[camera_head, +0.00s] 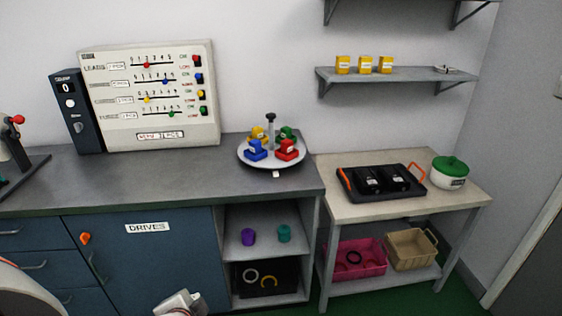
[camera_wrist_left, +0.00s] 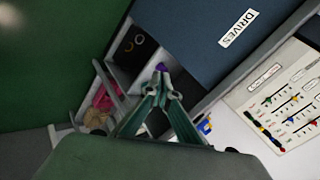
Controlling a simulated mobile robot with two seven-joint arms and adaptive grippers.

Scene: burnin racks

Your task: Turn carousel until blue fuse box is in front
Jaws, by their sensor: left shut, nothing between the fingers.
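The carousel (camera_head: 271,165) is a round white tray with a dark-topped centre post on the grey counter. The blue fuse box (camera_head: 255,150) sits at its front left and the red one (camera_head: 286,150) at its front right. The yellow one (camera_head: 258,134) is at back left and the green one (camera_head: 286,134) at back right. A small pale tag (camera_head: 276,174) lies at the front edge. My left gripper (camera_head: 181,303) shows partly at the bottom, well apart from the carousel. In the left wrist view its fingers (camera_wrist_left: 162,69) are together and empty. My right gripper is out of view.
A white slider panel (camera_head: 150,95) stands behind, left of the carousel. The counter (camera_head: 130,175) is clear in front of it. Right is a lower table (camera_head: 440,198) with a black tray (camera_head: 350,192) and a green-lidded pot (camera_head: 450,172). Open shelves lie below the carousel.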

